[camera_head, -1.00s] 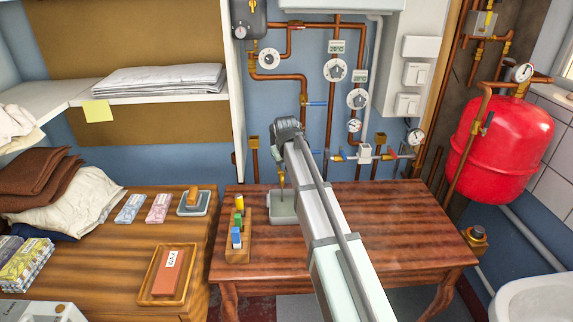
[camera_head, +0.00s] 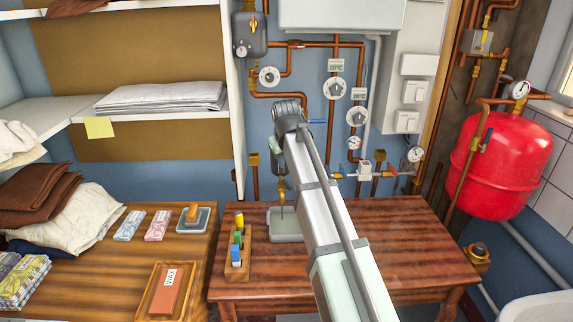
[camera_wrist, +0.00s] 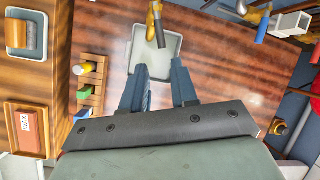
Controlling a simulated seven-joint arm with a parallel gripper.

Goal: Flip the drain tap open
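A brass tap (camera_head: 282,188), which looks like the drain tap, hangs above the grey tray (camera_head: 287,237) on the red-brown table. A thin piece points down from it toward the tray. In the wrist view the tap (camera_wrist: 153,17) is at the top, with a dark end over the tray (camera_wrist: 170,42). My gripper (camera_wrist: 162,70) is open and empty there, its two blue-grey fingers apart and below the tap in the picture. In the head view my arm's end is above the tap and hides part of it. I cannot tell the handle's position.
A wooden rack of coloured blocks (camera_head: 237,262) stands left of the tray. Copper pipes, dials and valves (camera_head: 365,168) line the wall behind. A red tank (camera_head: 502,165) hangs at the right. The table's right part (camera_head: 425,245) is clear.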

